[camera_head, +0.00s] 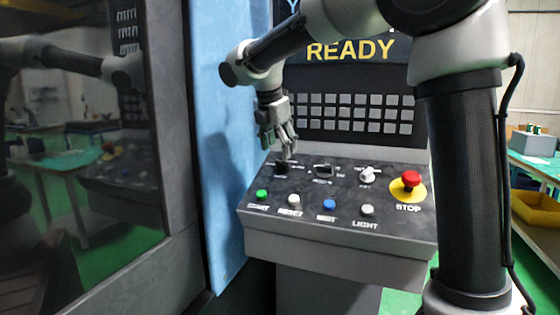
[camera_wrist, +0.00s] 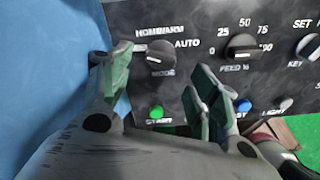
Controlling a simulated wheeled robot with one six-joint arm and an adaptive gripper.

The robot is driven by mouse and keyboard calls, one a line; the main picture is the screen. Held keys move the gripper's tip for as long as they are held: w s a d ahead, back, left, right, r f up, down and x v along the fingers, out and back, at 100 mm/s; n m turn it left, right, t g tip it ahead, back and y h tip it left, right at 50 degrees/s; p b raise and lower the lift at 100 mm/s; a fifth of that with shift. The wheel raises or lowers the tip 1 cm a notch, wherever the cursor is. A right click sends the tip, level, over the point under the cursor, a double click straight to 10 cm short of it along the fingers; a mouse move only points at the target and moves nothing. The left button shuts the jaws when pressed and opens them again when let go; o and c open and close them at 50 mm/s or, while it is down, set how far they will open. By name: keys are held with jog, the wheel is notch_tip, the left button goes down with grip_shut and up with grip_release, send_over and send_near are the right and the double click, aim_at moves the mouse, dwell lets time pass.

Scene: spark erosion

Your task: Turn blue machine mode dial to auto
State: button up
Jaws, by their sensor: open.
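The mode dial (camera_wrist: 160,55) is a black round knob on the dark sloping panel (camera_wrist: 180,20) of the blue machine (camera_head: 228,120). The words HOM, MAN and AUTO are printed around it, with AUTO to its right. A pale mark shows on the knob's left side, away from AUTO; its exact setting is hard to read. I see no clear contact.
To the right are the feed knob (camera_head: 324,170), the key switch (camera_head: 367,175) and the red STOP button (camera_head: 411,179). The green START button (camera_head: 262,196) and other buttons line the front. The READY screen (camera_head: 345,50) and keypad (camera_head: 350,112) stand behind.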

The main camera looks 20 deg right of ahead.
aim_at(282, 162)
jog(key=x, duration=0.5)
jog(key=shift+w+d+f, duration=0.1)
jog(key=shift+f, duration=0.2)
jog(key=c, duration=1)
